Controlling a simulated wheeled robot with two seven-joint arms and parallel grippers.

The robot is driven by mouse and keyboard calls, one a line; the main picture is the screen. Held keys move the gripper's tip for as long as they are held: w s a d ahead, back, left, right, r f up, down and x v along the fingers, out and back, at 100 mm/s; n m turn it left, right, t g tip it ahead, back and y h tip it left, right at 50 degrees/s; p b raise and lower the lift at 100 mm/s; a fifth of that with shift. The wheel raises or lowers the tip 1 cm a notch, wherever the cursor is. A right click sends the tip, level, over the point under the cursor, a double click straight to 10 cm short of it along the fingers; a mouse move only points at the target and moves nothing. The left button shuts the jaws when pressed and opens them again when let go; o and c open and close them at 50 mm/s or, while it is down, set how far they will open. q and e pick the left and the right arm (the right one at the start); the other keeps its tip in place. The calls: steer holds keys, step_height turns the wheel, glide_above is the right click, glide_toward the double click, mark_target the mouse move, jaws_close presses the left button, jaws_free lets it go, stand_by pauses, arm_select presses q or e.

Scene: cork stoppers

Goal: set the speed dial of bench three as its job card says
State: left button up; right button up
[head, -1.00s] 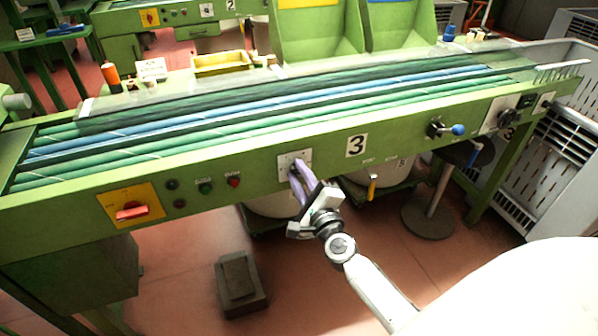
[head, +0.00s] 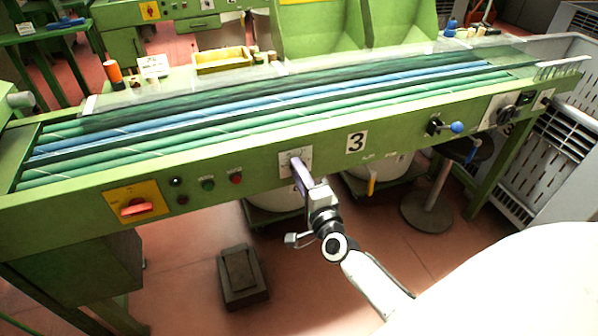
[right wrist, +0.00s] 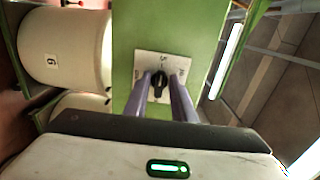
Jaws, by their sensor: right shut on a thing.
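Bench three is the long green bench with the number 3 plate (head: 356,143) on its front. Its speed dial is a black knob (right wrist: 159,82) on a white scale plate (right wrist: 178,64), which also shows in the head view (head: 285,164). My right gripper (right wrist: 160,86) has its two purple fingers on either side of the knob, shut on it; it also shows in the head view (head: 296,165). The knob lies roughly in line with the upright of the wrist picture; its exact reading is too small to tell. My left gripper is not in view.
A small white card (head: 153,66) stands at the bench's back edge; its writing is unreadable. Left of the dial are several buttons and a red switch on a yellow plate (head: 133,201). A blue-knobbed lever (head: 456,127) sits to the right. White drums (right wrist: 62,45) stand under the bench.

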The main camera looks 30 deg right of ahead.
steer(key=shift+f, duration=0.1)
steer(key=o, duration=0.7)
steer(key=shift+o, duration=0.2)
steer(key=shift+s, duration=0.1)
steer(key=v, duration=1)
steer(key=shift+s, duration=0.15)
steer(key=s+a+f+n+g+y, duration=0.7)
steer(key=s+a+f+n, duration=0.9)
steer(key=n, duration=0.6)
steer(key=shift+s+n+g, duration=0.4)
steer(key=shift+s+g, duration=0.5)
steer(key=shift+s, duration=0.1)
